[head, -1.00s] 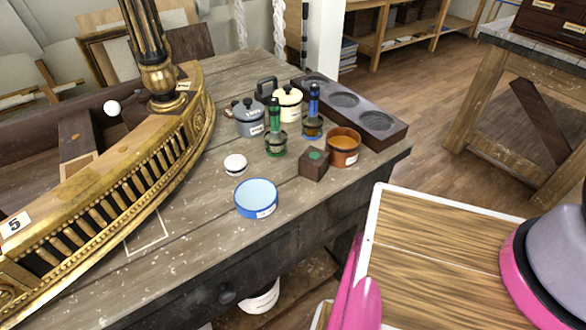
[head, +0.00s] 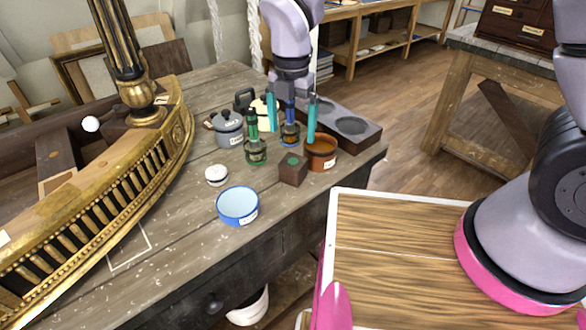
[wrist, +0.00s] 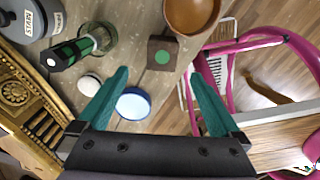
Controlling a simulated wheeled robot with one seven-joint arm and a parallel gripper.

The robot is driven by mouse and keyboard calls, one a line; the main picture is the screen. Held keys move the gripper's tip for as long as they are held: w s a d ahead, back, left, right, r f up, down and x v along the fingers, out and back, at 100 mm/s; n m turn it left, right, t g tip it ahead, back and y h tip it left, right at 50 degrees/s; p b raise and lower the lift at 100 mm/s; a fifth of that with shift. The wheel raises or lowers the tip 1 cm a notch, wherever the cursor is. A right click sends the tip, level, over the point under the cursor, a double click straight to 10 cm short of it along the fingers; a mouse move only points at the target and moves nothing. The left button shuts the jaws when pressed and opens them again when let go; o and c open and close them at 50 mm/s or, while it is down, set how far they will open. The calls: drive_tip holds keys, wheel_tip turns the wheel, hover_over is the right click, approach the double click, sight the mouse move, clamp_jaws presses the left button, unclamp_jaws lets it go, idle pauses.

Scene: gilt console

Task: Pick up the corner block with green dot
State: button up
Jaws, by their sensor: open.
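The corner block with green dot (head: 293,169) is a small dark brown cube with a green dot on top. It stands on the table, left of the brown-orange pot. In the wrist view the block (wrist: 154,61) shows near the top middle, beyond my fingertips. My gripper (head: 292,115) is open and empty, with teal fingers pointing down above the bottles, behind and above the block. In the wrist view my gripper (wrist: 158,76) spreads its fingers on both sides of the lower middle.
Close to the block stand the brown-orange pot (head: 321,155), a green bottle (head: 255,150) and a blue bottle (head: 290,132). A blue-rimmed bowl (head: 238,205) and a white lidded jar (head: 216,175) are in front. A gilt console piece (head: 160,150) fills the left. The table's front is clear.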

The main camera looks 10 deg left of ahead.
sight(293, 161)
drive_tip(key=f, duration=1)
drive_tip(key=shift+s+d+f, duration=0.1)
drive_tip(key=shift+d, duration=0.1)
drive_tip(key=c, duration=1.4)
